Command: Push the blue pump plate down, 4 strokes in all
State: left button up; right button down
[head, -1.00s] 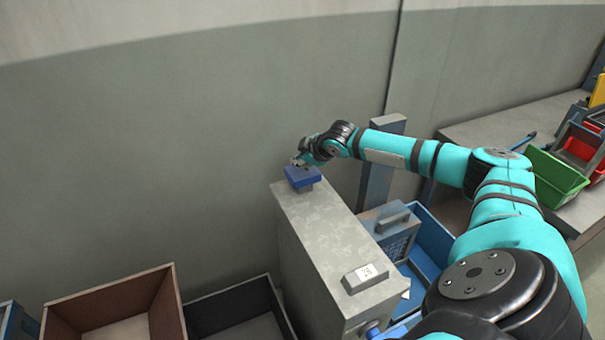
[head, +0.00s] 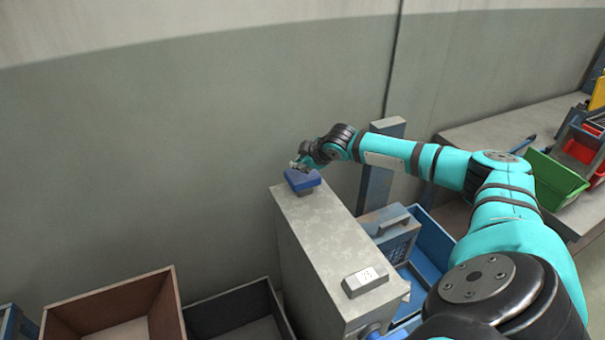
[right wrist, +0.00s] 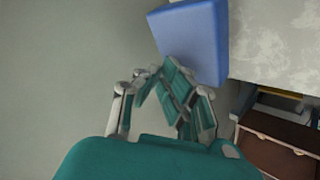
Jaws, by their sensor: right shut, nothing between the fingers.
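The blue pump plate (head: 303,182) sits on a short stem at the far end of the tall grey housing (head: 325,238). My right gripper (head: 296,165) is at the plate's far edge, with its fingers shut and empty. In the right wrist view the closed fingertips (right wrist: 172,80) lie close against the edge of the blue plate (right wrist: 195,40). I cannot tell whether they touch it. My left gripper is not in view.
A bench with a green bin (head: 555,180) is farther right. The wall is behind.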

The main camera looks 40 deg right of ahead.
aim_at(301, 175)
jog(key=shift+f, duration=0.1)
dwell(0.3)
jog(key=shift+f, duration=0.3)
jog(key=shift+s+a+f+b, duration=0.15)
jog(key=shift+f+b, duration=0.2)
jog(key=shift+f, duration=1.6)
dwell(1.3)
jog(key=shift+r, duration=0.1)
jog(key=shift+d+r+p, duration=0.2)
jog(key=shift+r+p, duration=2)
jog(key=shift+p, duration=0.25)
jog(key=shift+w+r+p, duration=0.2)
jog(key=shift+r+p, duration=0.3)
notch_tip(301, 175, up, 4)
jog(key=p, duration=0.4)
